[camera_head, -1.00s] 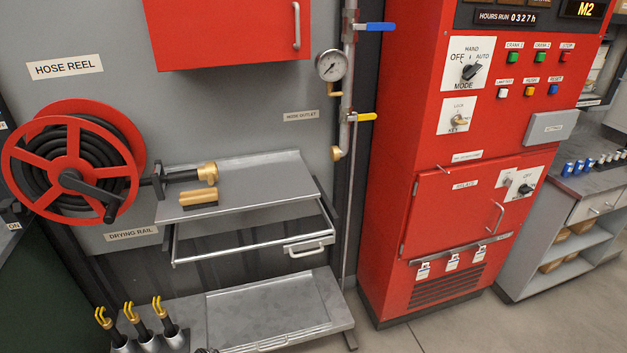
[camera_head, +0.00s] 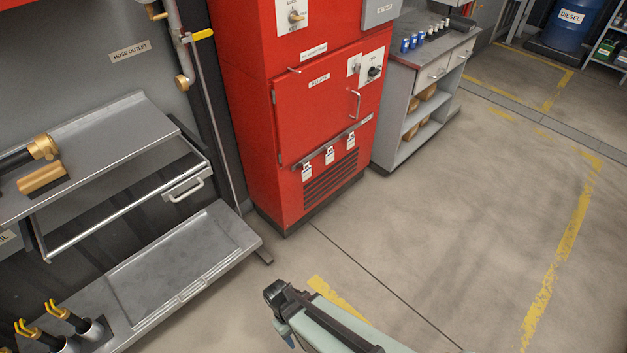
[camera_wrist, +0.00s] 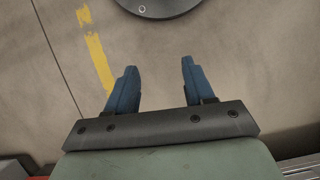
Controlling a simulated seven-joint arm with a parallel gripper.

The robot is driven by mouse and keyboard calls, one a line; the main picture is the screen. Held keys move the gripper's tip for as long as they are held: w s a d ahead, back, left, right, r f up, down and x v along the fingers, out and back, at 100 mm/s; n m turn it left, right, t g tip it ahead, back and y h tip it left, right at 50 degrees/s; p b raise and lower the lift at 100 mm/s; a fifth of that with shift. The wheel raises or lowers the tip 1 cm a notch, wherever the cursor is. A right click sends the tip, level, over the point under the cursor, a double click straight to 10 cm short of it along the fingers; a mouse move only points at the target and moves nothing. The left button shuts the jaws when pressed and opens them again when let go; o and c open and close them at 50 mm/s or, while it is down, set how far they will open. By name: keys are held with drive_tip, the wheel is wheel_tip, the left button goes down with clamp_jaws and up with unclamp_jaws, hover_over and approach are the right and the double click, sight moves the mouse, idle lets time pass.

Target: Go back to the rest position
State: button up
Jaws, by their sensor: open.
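My gripper (camera_wrist: 158,78) is open and empty in the wrist view, its two blue fingers spread apart above the bare concrete floor. Nothing touches the fingers. A dark round disc shows beyond the fingers at the top of the wrist view; I cannot tell surely what it is.
A red cabinet (camera_head: 313,124) stands at the upper middle. A grey shelf rack (camera_head: 180,262) with a handled drawer (camera_head: 184,186) is on the left. A grey workbench (camera_head: 400,150) stands right of the cabinet. The floor (camera_head: 450,220) with yellow lines is clear at right.

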drive_tip(key=s+d+f+m+g+y, duration=0.1)
drive_tip(key=s+d+m, duration=0.2)
drive_tip(key=d, duration=0.8)
drive_tip(key=s+d+f+m+g+y, duration=0.1)
drive_tip(key=d+m, duration=0.4)
drive_tip(key=d, duration=0.6)
drive_tip(key=shift+s+d+f+g+y, duration=0.2)
drive_tip(key=shift+s+f+g+y, duration=0.1)
drive_tip(key=shift+s+f+g, duration=0.6)
drive_tip(key=shift+r, duration=0.15)
